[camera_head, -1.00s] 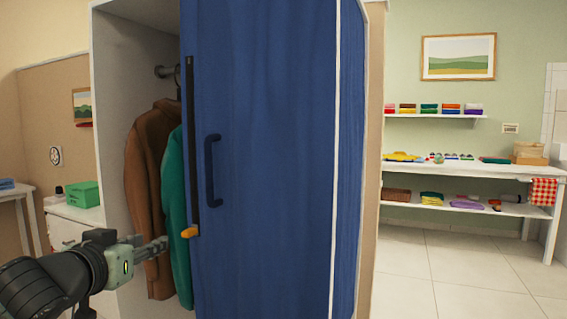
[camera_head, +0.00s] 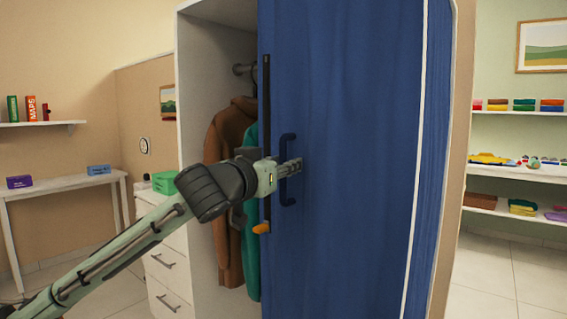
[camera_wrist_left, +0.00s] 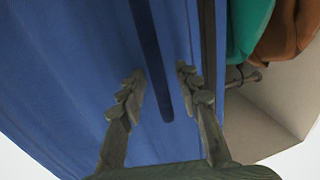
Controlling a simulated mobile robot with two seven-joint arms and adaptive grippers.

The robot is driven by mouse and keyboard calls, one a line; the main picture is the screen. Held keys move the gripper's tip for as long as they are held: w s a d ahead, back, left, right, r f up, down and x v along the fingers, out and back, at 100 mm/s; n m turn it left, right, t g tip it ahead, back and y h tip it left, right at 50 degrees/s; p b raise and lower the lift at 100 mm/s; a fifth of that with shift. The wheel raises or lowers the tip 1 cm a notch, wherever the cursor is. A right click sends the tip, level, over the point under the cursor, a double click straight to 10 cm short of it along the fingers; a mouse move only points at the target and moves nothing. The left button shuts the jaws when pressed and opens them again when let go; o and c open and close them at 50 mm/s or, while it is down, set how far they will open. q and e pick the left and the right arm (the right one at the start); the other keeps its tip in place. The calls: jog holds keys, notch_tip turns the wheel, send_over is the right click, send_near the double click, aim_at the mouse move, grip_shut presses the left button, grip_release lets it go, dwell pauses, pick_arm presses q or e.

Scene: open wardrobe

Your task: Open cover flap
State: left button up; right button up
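The blue cover flap (camera_head: 350,150) hangs over the right part of the wardrobe front; the left part stands open. A dark blue handle (camera_head: 287,200) is fixed upright near its left edge. My left gripper (camera_head: 297,166) is at the handle's middle. In the left wrist view the fingers (camera_wrist_left: 160,73) are spread, with the handle bar (camera_wrist_left: 151,50) between them and a visible gap to each side. Whether a finger touches the flap I cannot tell. A dark vertical strip (camera_head: 266,100) with an orange tab (camera_head: 261,229) runs along the flap's edge. My right gripper is out of view.
A brown jacket (camera_head: 228,135) and a green garment (camera_head: 252,270) hang inside the wardrobe (camera_head: 205,60). White drawers (camera_head: 165,245) and a side table (camera_head: 70,187) stand left. Shelves (camera_head: 505,228) with folded items are at the right.

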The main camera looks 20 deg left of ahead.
pick_arm(q)
jog(key=shift+c, duration=0.3)
grip_shut()
dwell(0.3)
